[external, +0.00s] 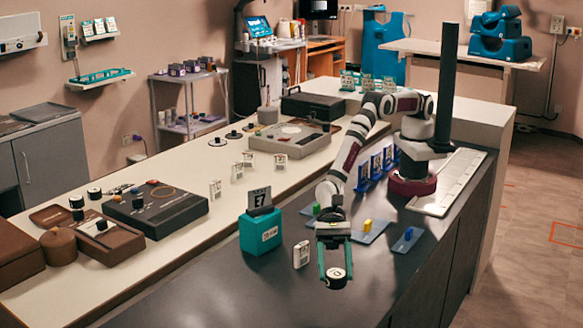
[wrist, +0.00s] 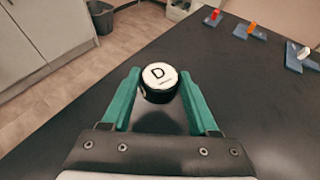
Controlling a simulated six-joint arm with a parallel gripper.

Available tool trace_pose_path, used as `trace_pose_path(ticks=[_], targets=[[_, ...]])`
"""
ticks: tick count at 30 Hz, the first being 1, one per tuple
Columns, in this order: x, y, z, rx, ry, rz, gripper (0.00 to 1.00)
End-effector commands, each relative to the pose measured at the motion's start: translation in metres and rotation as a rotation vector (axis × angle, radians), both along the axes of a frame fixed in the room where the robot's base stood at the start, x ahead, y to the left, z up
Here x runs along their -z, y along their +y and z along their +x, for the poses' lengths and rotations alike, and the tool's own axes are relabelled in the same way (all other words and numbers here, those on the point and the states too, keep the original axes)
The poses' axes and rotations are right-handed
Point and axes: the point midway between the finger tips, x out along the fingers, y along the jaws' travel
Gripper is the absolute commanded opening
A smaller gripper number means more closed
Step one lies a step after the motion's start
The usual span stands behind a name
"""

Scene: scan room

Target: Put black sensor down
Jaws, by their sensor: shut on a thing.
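The black sensor is a short round puck (external: 336,281) with a white top. In the wrist view the puck (wrist: 158,78) shows a letter D on its top. My gripper (external: 335,268) points down over the dark counter (external: 390,285), with its green fingers shut on the puck's two sides. The fingers also show in the wrist view (wrist: 158,92). The puck is upright over the counter near its front edge. I cannot tell whether its underside touches the counter.
A teal box (external: 260,233) marked E7 and a small white card block (external: 301,255) stand left of my gripper. Blue plates with coloured pegs (external: 370,231) (external: 407,240) lie behind and to the right. The dark counter around the puck is clear.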

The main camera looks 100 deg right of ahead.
Motion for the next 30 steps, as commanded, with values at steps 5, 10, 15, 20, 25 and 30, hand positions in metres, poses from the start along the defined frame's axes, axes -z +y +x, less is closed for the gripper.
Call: trace_pose_path(ticks=[5,10,15,20,25,30], targets=[[0.021,0.015,-0.006,0.000,0.000,-0.001,0.00],[0.049,0.014,-0.006,0.000,-0.001,0.000,0.00],[0.049,0.014,-0.005,-0.001,-0.002,0.001,0.00],[0.052,0.014,-0.005,-0.001,-0.002,0.000,0.62],[0.051,0.014,-0.005,-0.001,-0.002,0.000,0.90],[0.051,0.014,-0.005,-0.001,-0.002,0.000,0.90]])
